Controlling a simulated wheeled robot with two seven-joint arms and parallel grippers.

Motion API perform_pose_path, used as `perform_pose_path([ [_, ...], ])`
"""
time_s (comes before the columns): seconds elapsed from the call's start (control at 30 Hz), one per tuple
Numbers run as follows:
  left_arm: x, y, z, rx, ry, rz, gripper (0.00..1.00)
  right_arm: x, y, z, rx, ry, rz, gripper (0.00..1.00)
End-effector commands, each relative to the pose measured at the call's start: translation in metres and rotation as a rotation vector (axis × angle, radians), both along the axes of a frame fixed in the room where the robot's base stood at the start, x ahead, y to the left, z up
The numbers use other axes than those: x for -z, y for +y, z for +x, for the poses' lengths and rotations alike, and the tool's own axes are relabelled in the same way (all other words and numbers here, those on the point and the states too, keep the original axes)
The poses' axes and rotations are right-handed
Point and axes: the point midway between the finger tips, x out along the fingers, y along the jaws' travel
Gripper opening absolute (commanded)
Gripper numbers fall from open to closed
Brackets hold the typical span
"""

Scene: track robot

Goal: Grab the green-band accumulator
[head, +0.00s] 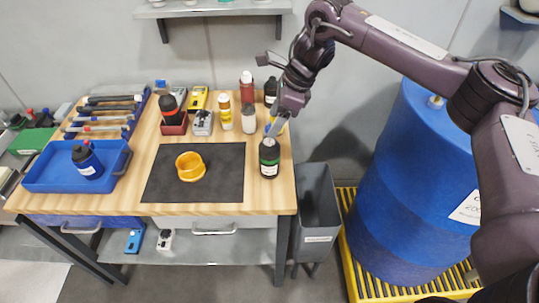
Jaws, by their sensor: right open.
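My right gripper (275,126) reaches down from the upper right, just above and behind the top of this cylinder. Its jaws are open, and the fingers are small and partly hidden by the wrist. I cannot tell whether they touch the cylinder. My left gripper is not in view.
The workbench (215,208) holds a black mat (220,185) with an orange ring (190,167), a blue tray (50,184) at left, and several bottles and meters along the back. A grey bin (318,205) and blue drum (400,190) stand to the right.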

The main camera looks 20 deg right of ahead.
Motion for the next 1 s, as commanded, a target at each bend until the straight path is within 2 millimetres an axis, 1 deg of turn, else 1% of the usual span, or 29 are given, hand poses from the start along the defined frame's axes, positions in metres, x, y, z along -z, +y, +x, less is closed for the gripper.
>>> perform_pose_path([
  [0.17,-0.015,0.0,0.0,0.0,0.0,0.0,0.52,0.017,0.008,0.002,0.001,0.004,0.0,0.66],
  [0.27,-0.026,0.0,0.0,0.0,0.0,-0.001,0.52,0.031,0.014,0.005,0.001,0.004,0.0,0.66],
  [0.3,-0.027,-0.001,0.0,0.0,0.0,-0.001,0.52,0.038,0.016,0.005,0.002,0.004,0.0,0.66],
  [0.4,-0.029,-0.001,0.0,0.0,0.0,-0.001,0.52,0.049,0.02,0.007,0.001,0.002,0.001,0.66],
  [0.5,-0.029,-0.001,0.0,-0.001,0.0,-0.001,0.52,0.055,0.021,0.008,0.002,0.0,0.001,0.66],
  [0.67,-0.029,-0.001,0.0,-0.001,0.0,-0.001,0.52,0.056,0.022,0.008,0.003,-0.001,0.001,0.66],
  [0.7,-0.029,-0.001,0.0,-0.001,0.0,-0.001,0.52,0.055,0.021,0.008,0.003,-0.001,0.001,0.65],
  [1.0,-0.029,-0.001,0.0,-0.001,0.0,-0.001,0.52,0.055,0.022,0.008,0.003,-0.002,0.002,0.25],
])
